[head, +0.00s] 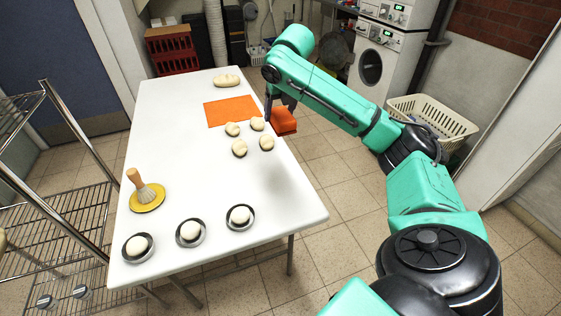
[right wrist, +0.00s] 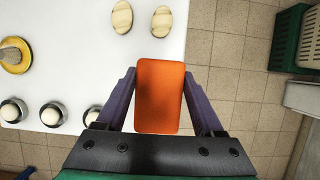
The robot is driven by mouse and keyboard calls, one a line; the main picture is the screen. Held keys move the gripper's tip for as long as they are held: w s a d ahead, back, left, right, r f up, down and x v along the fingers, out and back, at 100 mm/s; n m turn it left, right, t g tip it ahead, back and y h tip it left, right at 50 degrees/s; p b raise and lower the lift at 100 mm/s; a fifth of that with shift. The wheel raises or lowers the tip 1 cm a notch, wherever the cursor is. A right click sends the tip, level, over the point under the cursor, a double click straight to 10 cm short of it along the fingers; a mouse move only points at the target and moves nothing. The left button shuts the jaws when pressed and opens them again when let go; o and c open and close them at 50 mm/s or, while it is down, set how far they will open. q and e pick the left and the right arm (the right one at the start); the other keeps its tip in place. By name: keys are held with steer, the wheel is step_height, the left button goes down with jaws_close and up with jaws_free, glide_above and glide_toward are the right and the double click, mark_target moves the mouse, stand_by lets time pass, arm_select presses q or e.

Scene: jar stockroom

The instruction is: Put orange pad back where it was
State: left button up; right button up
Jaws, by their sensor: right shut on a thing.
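My right gripper (head: 281,108) is shut on the orange pad (head: 284,122), a small rounded block. In the right wrist view the pad (right wrist: 158,98) sits between the two purple-grey fingers (right wrist: 159,75). A flat orange mat (head: 230,111) lies on the white table (head: 185,150), left of the gripper. My left gripper is not in view.
Several pale buns (head: 239,148) lie near the table's right edge. A brush (head: 146,191) stands on a yellow dish (head: 148,204). Three dark bowls (head: 240,225) holding white balls line the near end. The table's middle is clear.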

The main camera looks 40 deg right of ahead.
step_height(320, 180, down, 19)
steer(key=shift+a+f+b, duration=0.1)
steer(key=shift+a+b, duration=0.05)
steer(key=shift+b, duration=0.65)
steer(key=o, duration=1.2)
steer(key=p+v, duration=0.1)
steer(key=v, duration=1.1)
steer(key=shift+w, duration=0.1)
